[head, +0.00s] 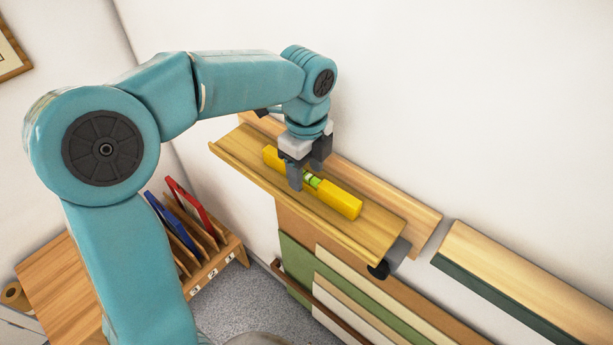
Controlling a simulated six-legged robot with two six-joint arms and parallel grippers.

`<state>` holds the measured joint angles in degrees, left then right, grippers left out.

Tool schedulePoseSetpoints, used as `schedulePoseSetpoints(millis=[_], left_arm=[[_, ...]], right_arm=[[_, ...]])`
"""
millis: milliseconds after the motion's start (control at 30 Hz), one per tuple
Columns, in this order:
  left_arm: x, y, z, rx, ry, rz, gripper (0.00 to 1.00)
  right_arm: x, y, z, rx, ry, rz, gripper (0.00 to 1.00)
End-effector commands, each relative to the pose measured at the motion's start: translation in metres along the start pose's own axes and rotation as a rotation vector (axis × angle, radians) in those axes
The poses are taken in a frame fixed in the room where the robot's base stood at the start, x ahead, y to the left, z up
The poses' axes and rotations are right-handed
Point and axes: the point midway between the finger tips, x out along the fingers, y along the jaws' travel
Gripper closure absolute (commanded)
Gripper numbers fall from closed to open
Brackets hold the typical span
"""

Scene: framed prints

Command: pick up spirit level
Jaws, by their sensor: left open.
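A yellow spirit level (340,198) with a green vial in its middle lies on a wooden wall shelf (382,230). My left gripper (304,179) reaches down over the level from above, near its middle, just left of the vial. Its dark fingers are open, and the near finger is in front of the level's near side. The gripper hides part of the level, and I cannot tell whether the fingers touch it. My right gripper is not in view.
Boards and panels (330,277) stand below the shelf. Another ledge (520,280) runs along the wall at right. A wooden rack (228,248) holds red and blue frames at lower left, beside a wooden surface (58,285).

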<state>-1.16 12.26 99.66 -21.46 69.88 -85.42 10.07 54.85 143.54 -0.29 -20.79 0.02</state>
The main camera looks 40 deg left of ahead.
Motion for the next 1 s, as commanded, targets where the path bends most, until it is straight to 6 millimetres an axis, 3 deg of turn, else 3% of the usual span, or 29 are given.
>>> schedulePoseSetpoints(millis=[133,367,533,567,833,1000], left_arm=[[0.016,-0.001,-0.001,0.001,0.0,0.001,0.45],[0.018,-0.001,-0.001,0.0,0.0,-0.001,0.45],[0.017,-0.001,-0.001,0.0,0.0,-0.001,0.97],[0.017,-0.001,-0.001,0.0,0.0,-0.001,1.0],[0.016,-0.001,-0.001,0.0,0.0,-0.001,1.0],[-0.008,-0.002,0.0,-0.001,-0.001,-0.006,1.0]], right_arm=[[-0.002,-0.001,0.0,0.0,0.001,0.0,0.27],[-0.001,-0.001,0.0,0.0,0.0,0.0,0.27],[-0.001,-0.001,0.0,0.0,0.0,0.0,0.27],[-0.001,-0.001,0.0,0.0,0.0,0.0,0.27],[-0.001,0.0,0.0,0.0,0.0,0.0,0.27],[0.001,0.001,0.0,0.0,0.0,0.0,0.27]])
